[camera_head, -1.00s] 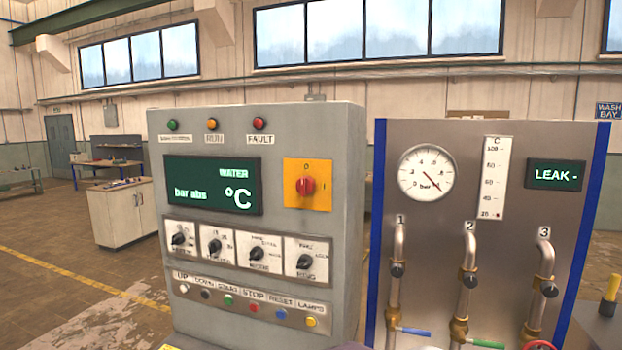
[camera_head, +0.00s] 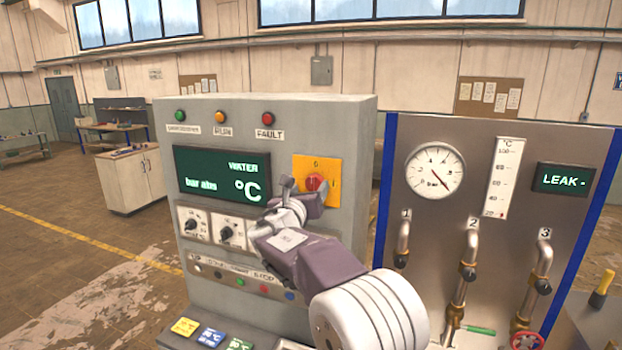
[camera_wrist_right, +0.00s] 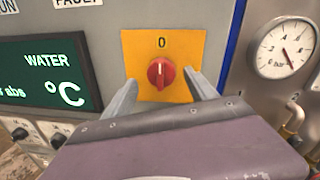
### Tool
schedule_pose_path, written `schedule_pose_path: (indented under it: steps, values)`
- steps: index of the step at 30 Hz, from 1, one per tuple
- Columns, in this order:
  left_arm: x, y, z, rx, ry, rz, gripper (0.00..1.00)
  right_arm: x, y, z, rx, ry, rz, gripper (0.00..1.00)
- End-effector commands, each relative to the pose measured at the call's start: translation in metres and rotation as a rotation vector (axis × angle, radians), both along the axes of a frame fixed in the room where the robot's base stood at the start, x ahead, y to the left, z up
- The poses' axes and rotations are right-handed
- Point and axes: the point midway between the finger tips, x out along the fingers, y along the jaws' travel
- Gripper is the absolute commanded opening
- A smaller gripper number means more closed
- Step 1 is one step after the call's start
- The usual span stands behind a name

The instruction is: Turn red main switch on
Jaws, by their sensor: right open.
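The red main switch (camera_head: 316,183) is a round knob on a yellow plate (camera_head: 329,168) on the grey control panel. In the right wrist view the red knob (camera_wrist_right: 160,73) has its pointer line upright, towards the 0 on the yellow plate (camera_wrist_right: 140,48). My right gripper (camera_head: 300,190) is in front of the panel and partly covers the plate in the head view. In the right wrist view its two fingers (camera_wrist_right: 160,92) are open, one on each side of the knob's lower part, with gaps to it. My left gripper is not in view.
The panel has a green display (camera_head: 222,174), a row of selector dials (camera_head: 233,232) and push buttons, partly hidden by my right arm. At the right is a metal board with a pressure gauge (camera_head: 435,171), pipes and valves.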

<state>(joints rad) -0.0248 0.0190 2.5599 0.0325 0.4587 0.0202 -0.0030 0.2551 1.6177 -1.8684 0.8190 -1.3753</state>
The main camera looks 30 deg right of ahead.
Motion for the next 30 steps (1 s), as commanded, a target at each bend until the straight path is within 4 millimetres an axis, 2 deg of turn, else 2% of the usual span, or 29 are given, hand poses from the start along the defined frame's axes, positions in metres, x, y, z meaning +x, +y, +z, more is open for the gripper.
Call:
schedule_pose_path:
  steps: [1, 3, 14, 21, 30]
  values:
    - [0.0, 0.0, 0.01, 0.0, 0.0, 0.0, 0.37, 0.006, -0.007, 0.004, 0.0, 0.003, -0.003, 0.66]
    - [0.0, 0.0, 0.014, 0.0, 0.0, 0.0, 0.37, 0.013, -0.013, 0.003, 0.001, 0.001, -0.001, 0.66]
    - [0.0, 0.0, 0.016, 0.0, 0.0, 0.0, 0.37, 0.021, -0.02, -0.001, 0.002, -0.001, 0.001, 0.66]
    - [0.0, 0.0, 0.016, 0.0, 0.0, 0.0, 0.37, 0.021, -0.02, -0.001, 0.002, 0.0, 0.002, 0.04]
    - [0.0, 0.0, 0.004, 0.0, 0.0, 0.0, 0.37, 0.02, -0.02, -0.004, 0.03, -0.034, 0.001, 0.04]
